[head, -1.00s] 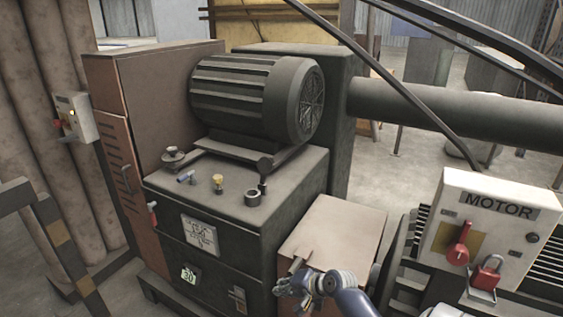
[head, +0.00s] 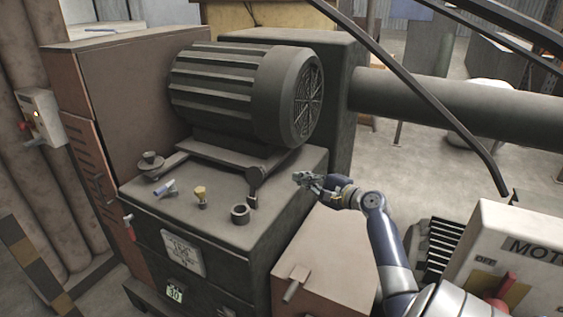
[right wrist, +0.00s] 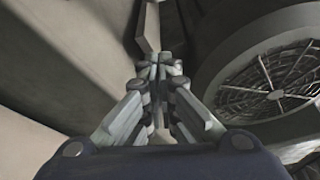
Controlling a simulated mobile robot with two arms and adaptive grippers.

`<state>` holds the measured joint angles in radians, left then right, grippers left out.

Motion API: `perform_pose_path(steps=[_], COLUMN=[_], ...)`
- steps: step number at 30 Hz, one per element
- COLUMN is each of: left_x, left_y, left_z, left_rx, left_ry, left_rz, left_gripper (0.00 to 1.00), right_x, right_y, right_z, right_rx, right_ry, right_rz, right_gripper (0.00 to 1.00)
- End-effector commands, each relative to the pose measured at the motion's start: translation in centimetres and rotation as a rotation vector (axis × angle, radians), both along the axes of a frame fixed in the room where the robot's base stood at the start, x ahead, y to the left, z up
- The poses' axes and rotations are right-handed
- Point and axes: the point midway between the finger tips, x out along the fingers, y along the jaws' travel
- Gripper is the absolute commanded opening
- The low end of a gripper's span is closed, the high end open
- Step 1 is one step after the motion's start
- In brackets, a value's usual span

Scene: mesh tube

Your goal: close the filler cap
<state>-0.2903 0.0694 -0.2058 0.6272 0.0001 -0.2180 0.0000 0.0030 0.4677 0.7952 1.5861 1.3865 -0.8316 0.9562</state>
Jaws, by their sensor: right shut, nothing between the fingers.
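The dark tank (head: 215,225) has an open round filler neck (head: 240,213) on its top, near the front right corner. A dark upright piece with a rounded head (head: 255,174) stands just behind and right of the neck; it looks like the filler cap swung open, but its shape is unclear. My right gripper (head: 299,178) is shut and empty, a little right of that piece, apart from it in the picture. In the right wrist view the closed fingertips (right wrist: 158,66) point at a narrow pale strip (right wrist: 150,25) that I cannot identify. My left gripper is not in view.
The ribbed motor (head: 240,92) stands behind on the tank; its fan grille (right wrist: 277,92) fills the right of the wrist view. A blue-handled valve (head: 166,188), a yellow-topped fitting (head: 201,195) and a round knob (head: 151,161) stand left of the neck. A brown box (head: 325,255) stands right.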

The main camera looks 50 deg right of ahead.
Motion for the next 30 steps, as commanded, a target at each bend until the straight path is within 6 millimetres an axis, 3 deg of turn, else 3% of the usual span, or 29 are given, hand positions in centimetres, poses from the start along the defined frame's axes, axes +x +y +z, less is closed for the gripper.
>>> perform_pose_path(steps=[5,11,19,24,30], left_x=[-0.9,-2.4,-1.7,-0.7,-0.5], left_y=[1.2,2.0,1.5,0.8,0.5], left_z=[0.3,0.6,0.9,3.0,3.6], left_rx=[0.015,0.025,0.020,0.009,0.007], left_ry=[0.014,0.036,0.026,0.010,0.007], left_rz=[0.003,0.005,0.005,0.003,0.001], left_gripper=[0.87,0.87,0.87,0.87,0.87], right_x=[1.9,5.5,10.0,9.1,8.8], right_y=[-0.1,-0.2,-0.4,1.9,3.1], right_z=[0.0,-0.4,-1.0,0.0,0.3], right_rx=[0.006,0.006,0.004,0.002,0.002], right_ry=[-0.005,-0.004,-0.004,0.000,-0.001], right_rz=[0.000,-0.001,-0.002,0.001,-0.001], right_gripper=[0.00,0.00,0.00,0.00,0.00])
